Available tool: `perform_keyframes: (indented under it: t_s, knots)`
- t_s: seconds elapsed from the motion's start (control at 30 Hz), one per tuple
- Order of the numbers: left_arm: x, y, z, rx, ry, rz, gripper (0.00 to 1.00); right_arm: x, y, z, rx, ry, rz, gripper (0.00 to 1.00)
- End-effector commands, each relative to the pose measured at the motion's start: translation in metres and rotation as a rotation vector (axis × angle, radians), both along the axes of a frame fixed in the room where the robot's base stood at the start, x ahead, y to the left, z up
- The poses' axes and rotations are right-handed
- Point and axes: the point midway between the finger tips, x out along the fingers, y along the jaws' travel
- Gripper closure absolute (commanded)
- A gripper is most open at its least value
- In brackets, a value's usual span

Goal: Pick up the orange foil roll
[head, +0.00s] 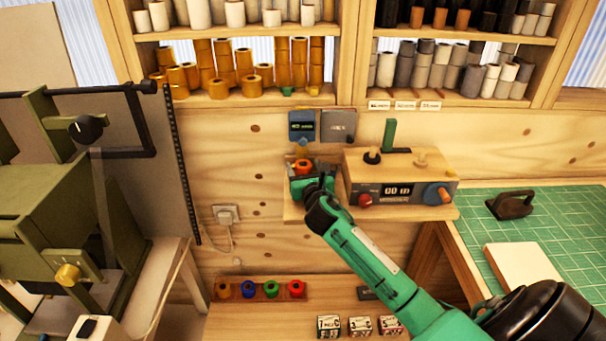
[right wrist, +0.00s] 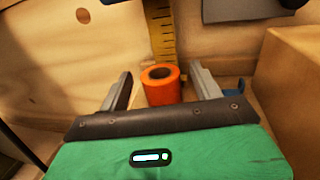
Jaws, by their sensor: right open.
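The orange foil roll (right wrist: 161,86) stands upright on a small wooden shelf, its dark core hole facing up. In the head view the orange roll (head: 302,167) shows just beyond my right gripper (head: 306,177). In the right wrist view my right gripper (right wrist: 160,88) is open, with one grey finger to the left of the roll and one to the right. The roll appears between or just beyond the fingertips, and I see no finger touching it. My left gripper is not in view.
A wooden device with a display (head: 398,190) stands close right of the roll. A yellow ruler strip (right wrist: 162,30) is on the wall behind it. Below, a wooden rack holds several coloured rolls (head: 270,289). A green cutting mat (head: 555,235) lies at the right.

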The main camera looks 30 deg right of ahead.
Motion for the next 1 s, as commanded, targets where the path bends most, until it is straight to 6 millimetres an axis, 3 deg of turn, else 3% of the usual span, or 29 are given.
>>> perform_keyframes:
  t_s: [0.23,0.5,1.0]
  knots:
    - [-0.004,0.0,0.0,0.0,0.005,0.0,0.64,0.001,0.0,0.001,0.0,0.0,0.0,0.35]
    - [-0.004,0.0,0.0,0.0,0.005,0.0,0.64,0.001,0.0,0.0,0.0,0.0,0.0,0.84]
    - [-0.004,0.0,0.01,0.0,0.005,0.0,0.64,0.001,0.0,0.01,0.0,-0.001,0.0,0.84]
